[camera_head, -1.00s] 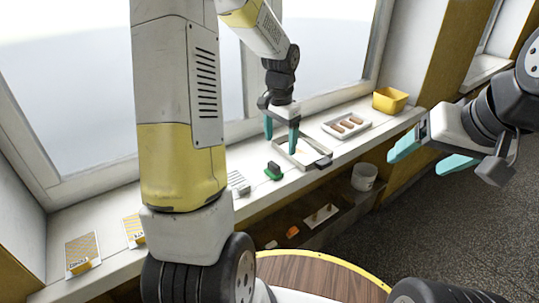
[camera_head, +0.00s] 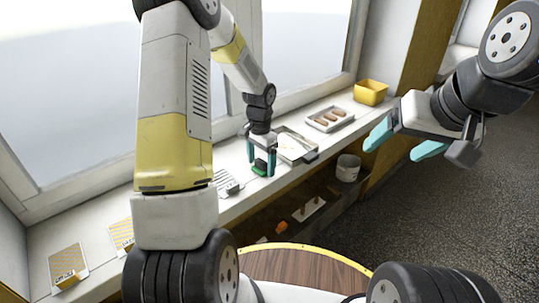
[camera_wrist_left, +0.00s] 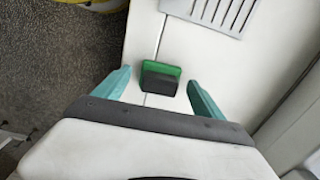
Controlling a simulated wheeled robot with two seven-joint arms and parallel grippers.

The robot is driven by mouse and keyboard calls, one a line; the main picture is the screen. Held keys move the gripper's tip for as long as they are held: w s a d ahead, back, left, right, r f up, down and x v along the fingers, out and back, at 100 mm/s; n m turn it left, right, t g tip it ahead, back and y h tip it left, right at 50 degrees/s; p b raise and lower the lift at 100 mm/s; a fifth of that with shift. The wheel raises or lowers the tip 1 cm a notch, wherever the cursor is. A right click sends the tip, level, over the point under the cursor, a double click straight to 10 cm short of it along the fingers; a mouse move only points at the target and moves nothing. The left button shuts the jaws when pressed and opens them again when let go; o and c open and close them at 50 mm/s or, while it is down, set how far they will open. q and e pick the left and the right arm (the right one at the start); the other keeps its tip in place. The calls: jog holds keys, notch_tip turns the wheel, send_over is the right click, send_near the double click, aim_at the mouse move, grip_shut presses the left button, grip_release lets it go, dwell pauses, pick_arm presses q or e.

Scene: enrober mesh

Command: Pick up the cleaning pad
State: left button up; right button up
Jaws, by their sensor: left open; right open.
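The cleaning pad (camera_head: 260,167) is a small green pad with a dark grip block, lying on the white sill. In the left wrist view the pad (camera_wrist_left: 161,69) lies between and just ahead of my left fingertips, with a gap on each side. My left gripper (camera_head: 262,160) is open and points down over the pad; it also shows in the left wrist view (camera_wrist_left: 157,82). My right gripper (camera_head: 402,147) is open and empty, out over the floor at the right, away from the sill.
A slotted metal mesh (camera_head: 228,183) lies left of the pad. A framed tray (camera_head: 309,156), a white tray with brown bars (camera_head: 351,115) and a yellow bin (camera_head: 371,92) stand to the right. A white bucket (camera_head: 347,169) is on the shelf below. Cards (camera_head: 66,266) stand at far left.

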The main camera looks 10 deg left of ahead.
aim_at(262, 162)
pick_arm(q)
jog(key=shift+c, duration=0.4)
jog(key=c, duration=1.4)
jog(key=shift+r, duration=0.15)
jog(key=shift+r, duration=0.45)
jog(key=r, duration=0.2)
jog(key=shift+s+d+r, duration=0.3)
jog(key=shift+s+r, duration=0.05)
jog(key=shift+s, duration=0.05)
jog(key=s+d+r, duration=0.1)
jog(key=s+d, duration=0.7)
jog(key=s, duration=0.4)
jog(key=shift+s+r, duration=0.15)
jog(key=shift+s, duration=0.25)
